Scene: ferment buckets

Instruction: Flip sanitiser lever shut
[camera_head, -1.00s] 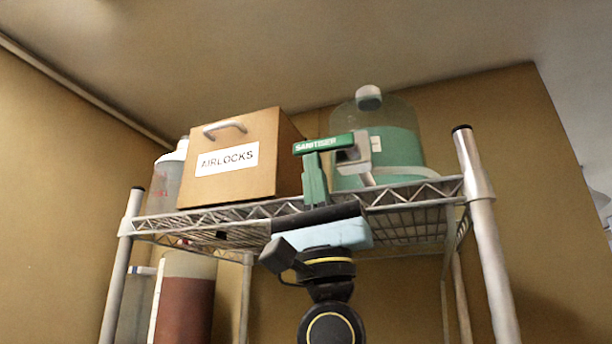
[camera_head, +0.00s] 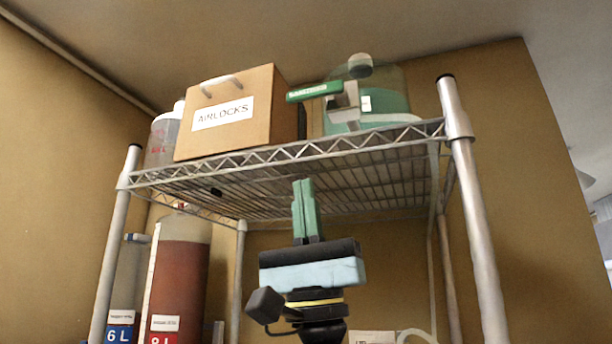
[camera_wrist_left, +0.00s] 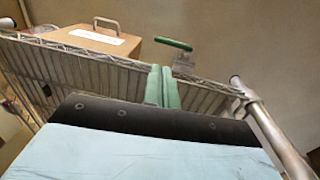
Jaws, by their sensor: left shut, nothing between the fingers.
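The green sanitiser lever (camera_head: 313,91) sticks out to the left, roughly level, from a grey tap (camera_head: 346,101) at the top shelf's front edge. The tap is in front of a clear jug of green liquid (camera_head: 394,104). The lever also shows in the left wrist view (camera_wrist_left: 173,44), beyond my fingertips. My left gripper (camera_head: 304,182) has green fingers, pressed together and empty, pointing up. In the head view it appears below the top shelf's front edge and below the lever, apart from it. My right gripper is in neither view.
The wire shelf (camera_head: 290,152) has a front rail and a right post (camera_head: 473,200) near my arm. A wooden AIRLOCKS box (camera_head: 231,115) stands left of the lever. A tall red-brown container (camera_head: 178,275) stands lower left. Space right of my gripper looks open.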

